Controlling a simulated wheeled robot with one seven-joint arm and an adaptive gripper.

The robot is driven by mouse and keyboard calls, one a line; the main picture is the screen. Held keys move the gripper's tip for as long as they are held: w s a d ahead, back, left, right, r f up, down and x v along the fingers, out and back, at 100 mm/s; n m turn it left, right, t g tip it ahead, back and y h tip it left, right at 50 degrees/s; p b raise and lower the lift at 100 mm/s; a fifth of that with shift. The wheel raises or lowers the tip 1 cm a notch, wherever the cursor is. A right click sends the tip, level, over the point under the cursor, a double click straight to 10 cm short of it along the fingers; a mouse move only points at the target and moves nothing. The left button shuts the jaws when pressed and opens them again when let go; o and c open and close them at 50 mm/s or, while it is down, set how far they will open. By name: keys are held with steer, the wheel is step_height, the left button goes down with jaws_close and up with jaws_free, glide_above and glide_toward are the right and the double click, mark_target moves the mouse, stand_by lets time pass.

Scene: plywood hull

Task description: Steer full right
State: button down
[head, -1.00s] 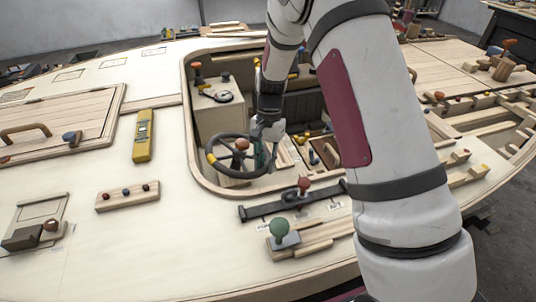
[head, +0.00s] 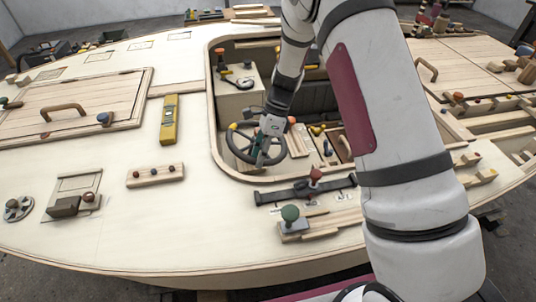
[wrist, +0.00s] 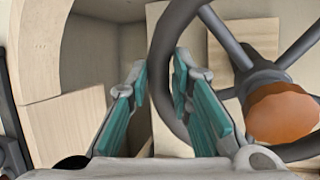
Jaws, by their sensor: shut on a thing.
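The steering wheel (head: 236,151) is dark and spoked, in the open cockpit. A yellow mark (head: 233,126) shows on its rim at the upper left. My gripper (head: 264,156) is at the front of the wheel and hides part of the rim and hub in the head view. In the wrist view the dark rim (wrist: 165,62) passes between the teal pads of my gripper (wrist: 160,105), which is shut on it. The orange hub knob (wrist: 283,112) is right of the fingers there. The exact pad contact is hard to see.
The cockpit coaming (head: 215,128) surrounds the wheel closely. A black bar with a red-brown knob (head: 316,175) and a green-knobbed lever (head: 290,213) stand on the front deck. My arm covers deck on the right.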

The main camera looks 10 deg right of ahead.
steer(key=a+m, duration=0.2)
steer(key=m, duration=0.1)
steer(key=w+a+r+m+y+p, duration=0.1)
steer(key=shift+a+r, duration=0.1)
steer(key=shift+a, duration=0.05)
steer(key=shift+w+a+r+m+t+y, duration=0.15)
steer(key=shift+w+a+m+t, duration=0.2)
steer(key=shift+m, duration=0.45)
steer(key=shift+w+a+r+m+t+y, duration=0.15)
steer(key=shift+w+a+m+t, duration=0.2)
steer(key=shift+m, duration=0.45)
steer(key=shift+w, duration=0.1)
steer(key=c, duration=1.7)
jaws_free()
steer(key=shift+f, duration=0.1)
steer(key=shift+d, duration=0.15)
glide_toward(241, 151)
steer(key=v, duration=0.3)
steer(key=shift+w, duration=0.15)
